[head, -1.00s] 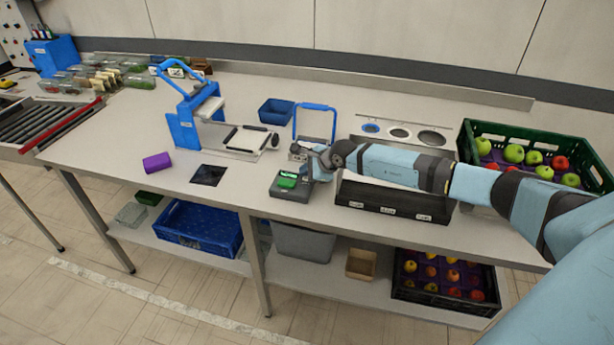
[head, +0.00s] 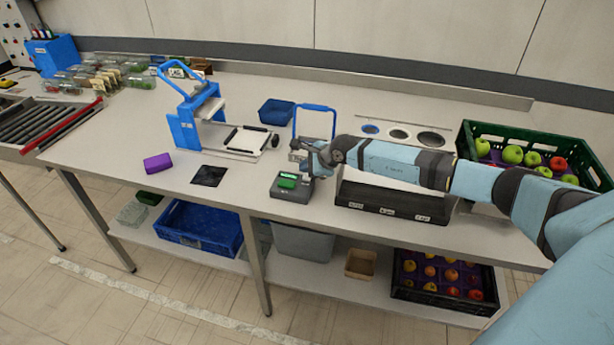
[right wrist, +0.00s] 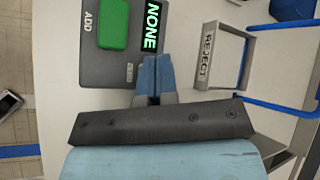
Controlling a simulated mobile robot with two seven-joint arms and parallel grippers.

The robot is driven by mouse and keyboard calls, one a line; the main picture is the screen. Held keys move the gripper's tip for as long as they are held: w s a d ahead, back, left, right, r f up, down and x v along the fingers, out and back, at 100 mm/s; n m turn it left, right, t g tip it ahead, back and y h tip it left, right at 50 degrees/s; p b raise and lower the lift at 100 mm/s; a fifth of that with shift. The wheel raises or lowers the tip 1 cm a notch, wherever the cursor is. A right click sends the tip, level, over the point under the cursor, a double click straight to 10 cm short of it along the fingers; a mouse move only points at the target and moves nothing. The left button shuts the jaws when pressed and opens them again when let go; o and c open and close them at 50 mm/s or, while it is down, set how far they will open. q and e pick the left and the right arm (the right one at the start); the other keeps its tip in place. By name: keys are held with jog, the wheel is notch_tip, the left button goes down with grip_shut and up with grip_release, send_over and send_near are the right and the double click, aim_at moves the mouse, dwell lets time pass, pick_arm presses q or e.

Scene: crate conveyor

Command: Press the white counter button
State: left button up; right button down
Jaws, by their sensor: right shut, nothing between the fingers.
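The counter box (head: 290,194) is a small dark grey unit near the table's front edge. It has a large green button (right wrist: 114,25) marked ADD and a display (right wrist: 151,27) reading NONE. A small pale label (right wrist: 130,72) shows on its top beside my fingers. I cannot make out the white button; my fingers may hide it. My right gripper (head: 308,172) is shut and empty, fingers pointing down at the box's right side. In the right wrist view its blue fingertips (right wrist: 157,62) overlap the box's edge below the display; contact cannot be told. My left gripper is not in view.
A black labelled tray (head: 390,205) lies under my right forearm. A blue-handled frame marked REJECT (right wrist: 215,55) stands close beside the box. A dark square pad (head: 209,175) and a purple block (head: 158,163) lie to the left, with clear table around them.

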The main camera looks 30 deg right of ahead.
aim_at(306, 178)
jog(key=shift+r+p, duration=1.3)
jog(key=shift+r, duration=1.2)
jog(key=shift+a+f, duration=0.15)
jog(key=shift+a, duration=0.05)
jog(key=s+a+f+m+t+y, duration=0.2)
jog(key=s+a+f+m+y, duration=0.15)
jog(key=s+a+m, duration=0.75)
jog(key=s+a+f+m+t+y, duration=0.2)
jog(key=s+a+m+t+y, duration=0.3)
jog(key=a+m, duration=0.6)
jog(key=s+f+m+g+h, duration=0.2)
jog(key=s+f+m+h, duration=0.2)
jog(key=s+m, duration=0.6)
jog(key=s+f+m+g+h+p, duration=0.1)
jog(key=s+f+m+h, duration=0.3)
jog(key=s+m, duration=0.7)
jog(key=a+m+g, duration=0.1)
jog(key=m, duration=0.2)
jog(key=shift+s+g+h, duration=0.3)
jog(key=shift+h, duration=0.05)
